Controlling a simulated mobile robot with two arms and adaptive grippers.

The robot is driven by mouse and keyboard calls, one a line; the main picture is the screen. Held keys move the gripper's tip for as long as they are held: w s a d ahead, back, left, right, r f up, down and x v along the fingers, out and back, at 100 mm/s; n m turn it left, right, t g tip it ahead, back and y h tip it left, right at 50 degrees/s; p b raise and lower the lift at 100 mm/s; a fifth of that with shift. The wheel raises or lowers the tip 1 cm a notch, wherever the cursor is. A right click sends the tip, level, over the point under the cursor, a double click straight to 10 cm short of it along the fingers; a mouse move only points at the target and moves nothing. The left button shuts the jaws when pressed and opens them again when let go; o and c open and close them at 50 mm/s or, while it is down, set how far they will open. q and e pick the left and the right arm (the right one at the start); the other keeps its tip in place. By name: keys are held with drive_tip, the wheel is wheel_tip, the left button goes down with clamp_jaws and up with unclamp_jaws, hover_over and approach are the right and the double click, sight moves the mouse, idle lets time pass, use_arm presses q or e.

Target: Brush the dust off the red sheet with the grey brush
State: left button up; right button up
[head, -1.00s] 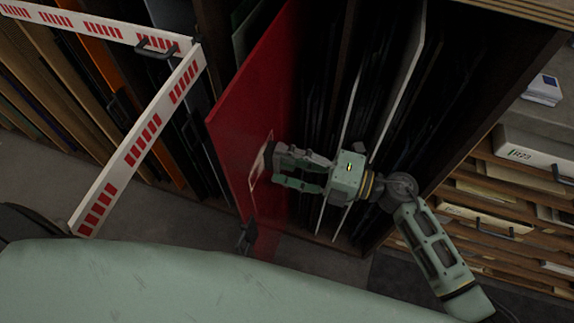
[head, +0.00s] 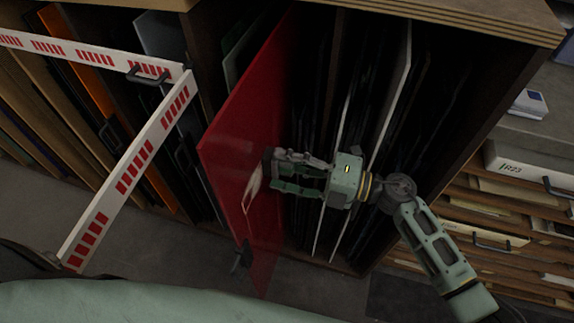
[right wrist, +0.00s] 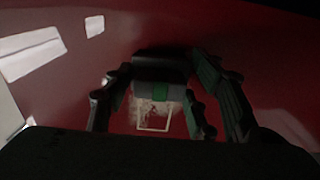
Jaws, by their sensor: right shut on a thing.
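The red sheet (head: 235,145) stands on edge, partly out of a slot in the dark rack. A pale outlined patch (head: 252,192) is on its face; it also shows in the right wrist view (right wrist: 153,118), with whitish, dusty-looking specks around it. My right gripper (head: 274,172) is beside the sheet's right face, near the upper part of the patch. It is shut on the grey brush (right wrist: 160,92), a dark block with a green spot between the fingers in the right wrist view. Whether the bristles touch the sheet is hidden. My left gripper is not in view.
A white barrier with red marks (head: 125,175) stands left of the sheet. A dark handle (head: 241,257) is at the sheet's lower edge. Other upright sheets (head: 392,100) fill the rack behind my right arm. Drawers (head: 500,215) stand at the right.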

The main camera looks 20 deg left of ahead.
drive_tip(key=shift+s+a+r+p, duration=0.1)
drive_tip(key=shift+s+p, duration=0.75)
drive_tip(key=shift+s, duration=0.5)
drive_tip(key=shift+s+p, duration=0.3)
drive_tip(key=shift+s, duration=0.55)
